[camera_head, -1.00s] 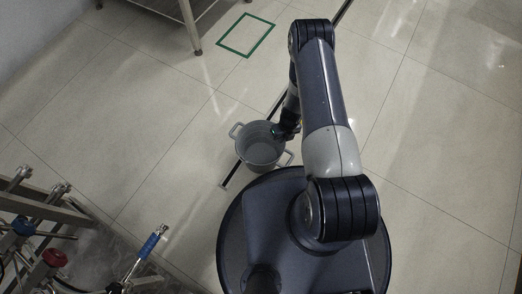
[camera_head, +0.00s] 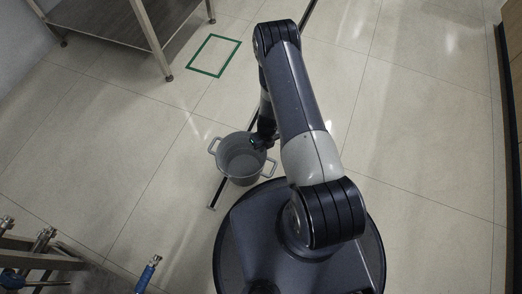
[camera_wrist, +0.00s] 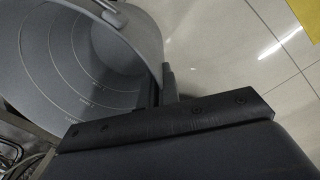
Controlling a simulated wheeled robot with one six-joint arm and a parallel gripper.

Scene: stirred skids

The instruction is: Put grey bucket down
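The grey bucket (camera_head: 240,165) has two side handles and looks empty inside. In the head view it hangs or stands just ahead of my round base, left of my arm. My gripper (camera_head: 262,140) is at the bucket's right rim. In the wrist view the bucket (camera_wrist: 75,50) fills the upper left, with ring marks inside, and my gripper's fingers (camera_wrist: 160,85) pinch its wall. Whether the bucket's bottom touches the floor cannot be told. A green square outline (camera_head: 203,73) lies empty on the floor beyond the bucket.
A metal table (camera_head: 110,38) stands at the upper left, its leg near the green square. Metal pipework with a blue-handled part (camera_head: 147,273) is at the lower left. A dark strip (camera_head: 215,195) runs along the floor by the bucket. A dark-edged wooden unit is at the right edge.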

